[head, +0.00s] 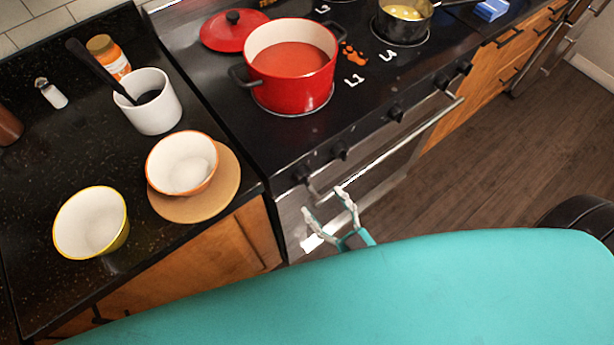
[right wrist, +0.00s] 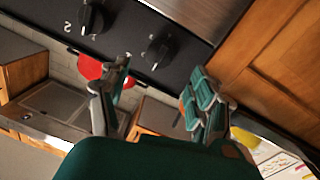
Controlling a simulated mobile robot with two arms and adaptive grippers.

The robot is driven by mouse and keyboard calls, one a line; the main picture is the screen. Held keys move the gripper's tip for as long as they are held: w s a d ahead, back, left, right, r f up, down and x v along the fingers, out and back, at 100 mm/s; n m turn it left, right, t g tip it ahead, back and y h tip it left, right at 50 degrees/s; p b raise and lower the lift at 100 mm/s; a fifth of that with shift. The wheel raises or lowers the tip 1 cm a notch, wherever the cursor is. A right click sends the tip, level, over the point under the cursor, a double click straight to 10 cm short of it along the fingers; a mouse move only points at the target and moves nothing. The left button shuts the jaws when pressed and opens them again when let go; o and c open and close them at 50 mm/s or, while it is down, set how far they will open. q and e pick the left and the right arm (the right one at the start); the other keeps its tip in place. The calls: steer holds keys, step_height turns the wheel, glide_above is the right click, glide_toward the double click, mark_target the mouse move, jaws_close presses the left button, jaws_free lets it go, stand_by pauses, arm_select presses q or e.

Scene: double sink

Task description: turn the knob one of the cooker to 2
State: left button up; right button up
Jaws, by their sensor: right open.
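The cooker (head: 225,100) is black, with a row of black knobs along its front edge. The leftmost knob (head: 301,174) and the one beside it (head: 340,150) are closest to my right gripper (head: 327,203). This gripper is open and empty, in front of the cooker's left end and apart from the knobs. In the right wrist view, one knob (right wrist: 160,50) lies beyond and roughly between the open fingers (right wrist: 158,76). Another knob (right wrist: 92,17) is up and left, with a white 2 beside it. My left gripper is not in view.
A red pot (head: 292,70) and a small pan (head: 403,22) stand on the hob. A silver oven handle (head: 400,150) runs below the knobs. Bowls (head: 92,222) and a white mug (head: 152,104) stand on the left counter. Floor is open at right.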

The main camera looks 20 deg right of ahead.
mark_target(308, 183)
steer(key=p+x, duration=0.1)
steer(key=x, duration=0.6)
steer(key=shift+w, duration=0.1)
steer(key=c, duration=1.2)
